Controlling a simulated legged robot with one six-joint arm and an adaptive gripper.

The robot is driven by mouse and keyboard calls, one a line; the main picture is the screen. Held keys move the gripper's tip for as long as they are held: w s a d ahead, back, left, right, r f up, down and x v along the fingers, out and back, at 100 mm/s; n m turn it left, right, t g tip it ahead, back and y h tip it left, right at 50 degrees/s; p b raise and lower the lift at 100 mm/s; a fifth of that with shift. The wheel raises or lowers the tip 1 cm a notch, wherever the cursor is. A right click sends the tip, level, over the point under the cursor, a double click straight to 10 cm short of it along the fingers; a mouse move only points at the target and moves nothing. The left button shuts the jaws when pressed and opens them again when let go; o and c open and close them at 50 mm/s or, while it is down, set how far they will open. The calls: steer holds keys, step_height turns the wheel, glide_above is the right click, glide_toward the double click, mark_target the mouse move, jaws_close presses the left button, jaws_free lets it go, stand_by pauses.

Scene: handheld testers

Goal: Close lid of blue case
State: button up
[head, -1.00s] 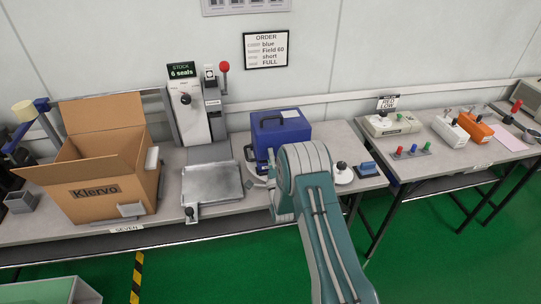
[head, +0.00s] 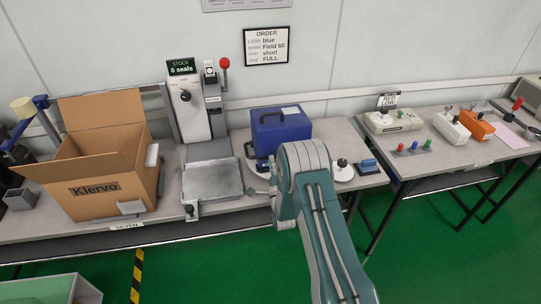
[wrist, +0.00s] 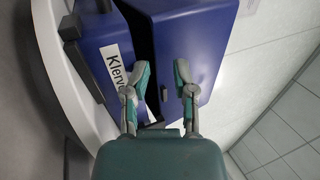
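A dark wedge-shaped gap separates the two, so the lid stands partly open. My gripper (wrist: 161,66) is open, with its fingers apart across the gap, one near the body and one over the lid's edge. I cannot tell whether they touch. My arm mostly hides the gripper in the head view.
A metal tray (head: 213,180) and a press with a red-knobbed lever (head: 195,105) stand left of the case. An open cardboard box (head: 115,190) is farther left. A white round dish (head: 344,175) and small blue item (head: 369,165) lie right. The wall is close behind.

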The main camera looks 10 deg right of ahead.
steer(key=shift+r+v, duration=0.15)
steer(key=shift+v, duration=1.15)
steer(key=shift+r+v, duration=0.15)
steer(key=shift+v, duration=1.1)
steer(key=shift+s, duration=0.15)
